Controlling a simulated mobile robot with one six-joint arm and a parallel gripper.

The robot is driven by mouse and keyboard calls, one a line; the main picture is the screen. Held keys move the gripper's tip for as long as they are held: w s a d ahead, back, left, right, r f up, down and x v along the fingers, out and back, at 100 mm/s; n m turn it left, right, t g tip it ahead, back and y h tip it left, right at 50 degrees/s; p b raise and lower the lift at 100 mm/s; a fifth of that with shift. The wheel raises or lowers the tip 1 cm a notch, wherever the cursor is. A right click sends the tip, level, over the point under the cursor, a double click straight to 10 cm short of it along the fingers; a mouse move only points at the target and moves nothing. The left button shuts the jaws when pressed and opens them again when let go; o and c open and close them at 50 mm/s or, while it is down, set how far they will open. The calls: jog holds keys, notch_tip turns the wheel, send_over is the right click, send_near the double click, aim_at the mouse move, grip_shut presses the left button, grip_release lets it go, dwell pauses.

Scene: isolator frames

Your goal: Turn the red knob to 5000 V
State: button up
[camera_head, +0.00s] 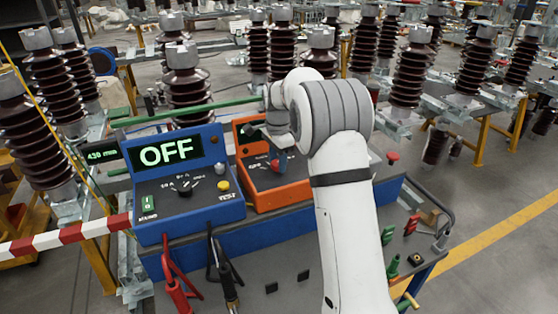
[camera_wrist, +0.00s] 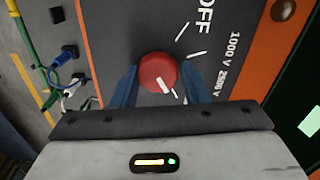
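The red knob (camera_wrist: 158,72) is on the grey face of the orange tester (camera_wrist: 262,55); the tester also shows in the head view (camera_head: 291,196). A white line on the knob points to the lower right in the wrist view. The printed marks there read OFF, 1000 V and 2500 V, turned sideways; no 5000 V label is visible, and my gripper covers part of the dial. My gripper (camera_wrist: 160,82) has its blue fingers on either side of the knob, with narrow gaps seeming to show. In the head view my arm hides much of the tester.
A blue tester (camera_head: 200,205) showing OFF stands left of the orange one, on a blue cart (camera_head: 262,236). Red and black clamps hang at its front. A red-white barrier (camera_head: 60,238) is at the left. Brown insulators (camera_head: 186,90) stand behind.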

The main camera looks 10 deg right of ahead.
aim_at(277, 162)
jog(key=o, duration=0.4)
notch_tip(277, 162, up, 8)
jog(key=shift+f+b, duration=0.2)
jog(key=shift+b, duration=0.3)
jog(key=shift+r, duration=0.1)
jog(key=shift+s+r, duration=0.2)
jog(key=shift+s, duration=0.15)
jog(key=s+r+n+t, duration=0.1)
jog(key=s+r+n, duration=0.3)
jog(key=s, duration=0.5)
jog(key=s+f+n, duration=0.2)
jog(key=s+n, duration=0.1)
jog(key=s, duration=0.6)
jog(key=s+f+n+t, duration=0.1)
jog(key=s+n, duration=0.2)
jog(key=s, duration=0.6)
jog(key=s+f+n+t, duration=0.1)
jog(key=s+n, duration=0.3)
jog(key=s, duration=0.5)
jog(key=shift+s+d+f, duration=0.2)
jog(key=shift+s+f, duration=0.2)
jog(key=shift+f, duration=0.4)
